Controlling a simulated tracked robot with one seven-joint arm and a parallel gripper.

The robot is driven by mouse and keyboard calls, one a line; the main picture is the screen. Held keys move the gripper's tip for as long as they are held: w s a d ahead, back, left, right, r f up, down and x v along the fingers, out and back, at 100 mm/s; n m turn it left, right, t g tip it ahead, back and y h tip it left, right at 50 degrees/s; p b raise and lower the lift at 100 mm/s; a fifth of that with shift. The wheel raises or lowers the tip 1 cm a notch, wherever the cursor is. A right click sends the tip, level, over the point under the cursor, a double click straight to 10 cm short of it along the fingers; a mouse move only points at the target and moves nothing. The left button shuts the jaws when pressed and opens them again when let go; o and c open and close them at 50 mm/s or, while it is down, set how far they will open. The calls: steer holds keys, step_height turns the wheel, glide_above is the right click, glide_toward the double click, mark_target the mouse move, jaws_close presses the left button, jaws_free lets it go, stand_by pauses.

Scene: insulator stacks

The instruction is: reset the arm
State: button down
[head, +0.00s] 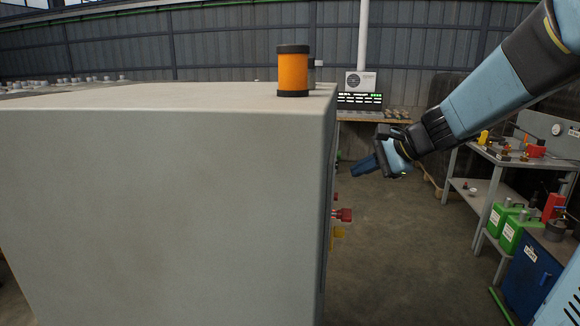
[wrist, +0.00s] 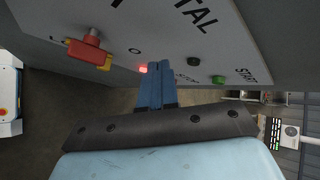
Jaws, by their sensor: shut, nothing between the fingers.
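My gripper (head: 366,166) is at the end of my blue and black arm, which reaches in from the upper right in the head view. It hangs in the air to the right of a large grey cabinet (head: 160,200). In the wrist view my gripper (wrist: 163,68) shows as two blue fingers pressed together, with nothing between them. Its tips lie in front of the cabinet's control panel (wrist: 225,30), close to a lit red light (wrist: 143,69). Whether the tips touch the panel I cannot tell.
The panel carries a red knob on a yellow base (wrist: 90,50), a black button (wrist: 194,62) and a green button (wrist: 218,79). An orange cylinder (head: 293,74) stands on the cabinet. A workbench (head: 490,155) and green cans (head: 512,230) stand at right. Open floor (head: 410,250) lies between.

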steer(key=s+d+n+h, duration=0.2)
steer(key=s+n, duration=0.2)
steer(key=s, duration=0.3)
steer(key=s+d+f+n+h, duration=0.1)
steer(key=s+d+n+h, duration=0.1)
steer(key=s, duration=0.5)
steer(key=s+d+n+h, duration=0.2)
steer(key=s+n+h, duration=0.2)
steer(key=s+n, duration=0.2)
steer(key=shift+s+d+f+g, duration=0.25)
steer(key=shift+s+g, duration=0.15)
steer(key=shift+s, duration=0.3)
steer(key=shift+s, duration=0.15)
